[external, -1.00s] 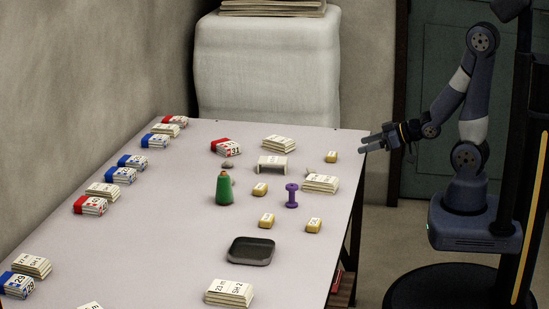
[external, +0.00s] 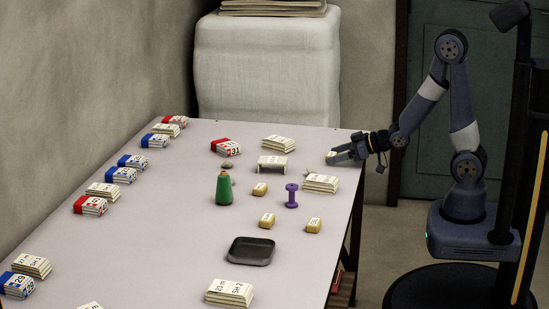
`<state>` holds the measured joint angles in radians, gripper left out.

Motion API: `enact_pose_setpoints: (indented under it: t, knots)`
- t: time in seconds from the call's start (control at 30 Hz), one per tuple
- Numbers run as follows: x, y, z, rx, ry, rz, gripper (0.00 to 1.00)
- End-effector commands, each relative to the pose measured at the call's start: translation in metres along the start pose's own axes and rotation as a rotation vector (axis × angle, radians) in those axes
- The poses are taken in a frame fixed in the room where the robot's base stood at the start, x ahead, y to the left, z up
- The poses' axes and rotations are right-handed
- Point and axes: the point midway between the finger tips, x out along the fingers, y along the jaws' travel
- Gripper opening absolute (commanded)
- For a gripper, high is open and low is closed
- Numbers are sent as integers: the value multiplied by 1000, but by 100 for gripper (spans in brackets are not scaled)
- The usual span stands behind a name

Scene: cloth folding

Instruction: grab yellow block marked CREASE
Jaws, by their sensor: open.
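Several small yellow blocks lie on the grey table; their markings are too small to read, so I cannot tell which says CREASE. One yellow block (external: 260,189) is left of the purple spool, one (external: 267,220) is nearer the front, and one (external: 314,225) is right of that. A further block at the back right is mostly hidden by my gripper (external: 331,158). My gripper is open, low over the table's back right edge, with its fingers at that block. Whether they touch it I cannot tell.
A cloth stack (external: 320,184) lies just in front of my gripper. More banded stacks line the left side.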

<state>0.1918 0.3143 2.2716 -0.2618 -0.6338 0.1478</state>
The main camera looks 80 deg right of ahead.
Motion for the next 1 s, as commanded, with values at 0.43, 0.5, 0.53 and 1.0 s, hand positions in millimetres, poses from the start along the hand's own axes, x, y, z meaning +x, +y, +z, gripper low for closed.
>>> enact_pose_setpoints:
  t: [0.43,0.5,0.53,1.0]
  knots:
    - [1,0,0,0,0,0,49]
    - [1,0,0,0,0,0,44]
    - [1,0,0,0,0,0,41]
    - [0,0,-1,0,1,0,20]
